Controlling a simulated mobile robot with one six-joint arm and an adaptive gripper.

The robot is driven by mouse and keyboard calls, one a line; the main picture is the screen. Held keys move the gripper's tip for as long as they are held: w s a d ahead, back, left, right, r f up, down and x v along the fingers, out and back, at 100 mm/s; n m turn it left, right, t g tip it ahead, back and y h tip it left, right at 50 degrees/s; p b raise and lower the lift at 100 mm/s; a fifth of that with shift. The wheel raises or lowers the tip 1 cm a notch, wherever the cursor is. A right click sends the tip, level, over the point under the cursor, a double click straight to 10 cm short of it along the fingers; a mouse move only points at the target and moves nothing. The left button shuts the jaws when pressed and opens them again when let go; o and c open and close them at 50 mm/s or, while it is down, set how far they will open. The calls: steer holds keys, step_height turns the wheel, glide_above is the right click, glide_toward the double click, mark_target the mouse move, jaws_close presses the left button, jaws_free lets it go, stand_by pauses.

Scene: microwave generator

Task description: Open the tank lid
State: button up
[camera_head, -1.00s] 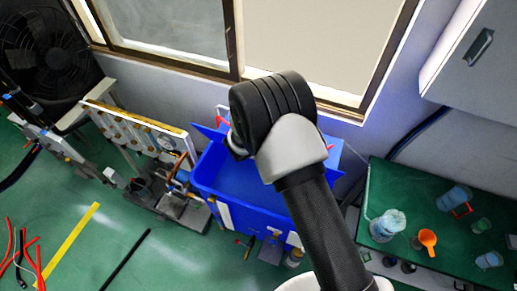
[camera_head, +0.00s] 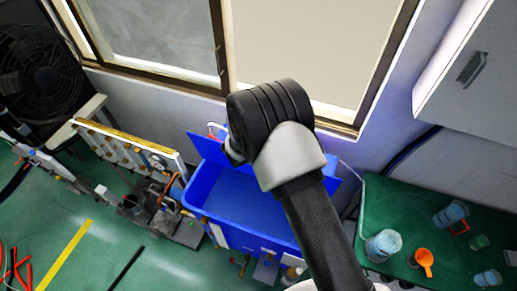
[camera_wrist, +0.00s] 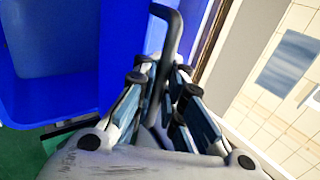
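The blue tank (camera_head: 258,239) stands below the window, and its inside is exposed from above. A blue panel, which looks like the raised tank lid (camera_head: 207,147), stands at its back edge, mostly hidden behind my arm. In the wrist view the lid (camera_wrist: 132,38) is upright beside the tank interior (camera_wrist: 40,60). A dark bent handle (camera_wrist: 172,35) runs down between the fingers of my gripper (camera_wrist: 165,88). The fingers appear closed around the handle. In the head view my wrist covers the gripper and the handle.
A green table (camera_head: 385,205) with beakers and an orange cup (camera_head: 424,259) stands right of the tank. A grey cabinet (camera_head: 480,80) hangs above it. A rack (camera_head: 130,148) and a fan (camera_head: 42,70) are at left. Window and wall are close behind the tank.

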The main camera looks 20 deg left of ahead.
steer(key=o, duration=0.5)
steer(key=shift+c, duration=0.2)
steer(key=v, duration=1.2)
steer(key=shift+r, duration=0.1)
